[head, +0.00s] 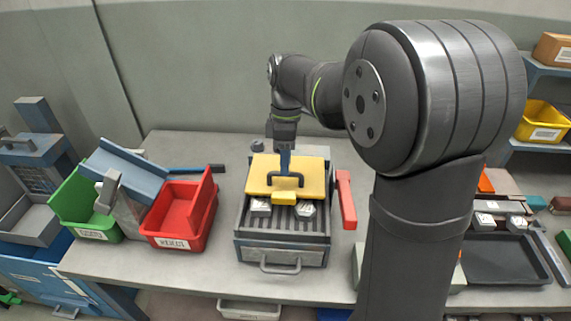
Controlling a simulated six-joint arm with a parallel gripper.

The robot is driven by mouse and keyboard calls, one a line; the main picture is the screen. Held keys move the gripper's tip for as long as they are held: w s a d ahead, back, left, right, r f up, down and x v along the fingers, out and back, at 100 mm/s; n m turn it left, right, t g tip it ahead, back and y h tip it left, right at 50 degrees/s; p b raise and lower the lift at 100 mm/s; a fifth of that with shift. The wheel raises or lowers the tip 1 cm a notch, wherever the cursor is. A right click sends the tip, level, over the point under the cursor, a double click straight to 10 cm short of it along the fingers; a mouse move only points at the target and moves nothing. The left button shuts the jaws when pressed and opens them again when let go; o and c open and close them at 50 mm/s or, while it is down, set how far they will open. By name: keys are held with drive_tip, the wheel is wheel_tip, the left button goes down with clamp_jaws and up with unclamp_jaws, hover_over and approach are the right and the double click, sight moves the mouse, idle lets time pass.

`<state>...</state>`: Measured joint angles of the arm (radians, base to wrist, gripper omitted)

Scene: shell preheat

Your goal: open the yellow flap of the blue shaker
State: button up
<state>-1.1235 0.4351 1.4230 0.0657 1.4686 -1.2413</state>
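The yellow flap (262,171) lies over the back half of a grey box-shaped unit (269,246) in the middle of the table. The unit looks grey rather than blue. A dark handle (286,182) stands on the flap, and a small yellow tab (284,198) shows at its front edge. Two metal blocks (261,207) (306,208) sit on the ribbed bed in front of the flap. My gripper (285,168) points down at the flap, right at or just behind the handle. Its fingers are too small to tell whether they hold it.
A red bin (181,240) and a green bin (93,229) stand left, beside a grey-blue chute (132,162). A red bar (346,200) lies right of the unit. A dark tray (500,265) is at far right. My arm hides part of the table's right side.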

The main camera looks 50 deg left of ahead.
drive_tip(key=shift+s+d+f, duration=0.1)
drive_tip(key=shift+s+f, duration=0.05)
drive_tip(key=shift+f, duration=0.6)
clamp_jaws()
drive_tip(key=shift+r, duration=0.15)
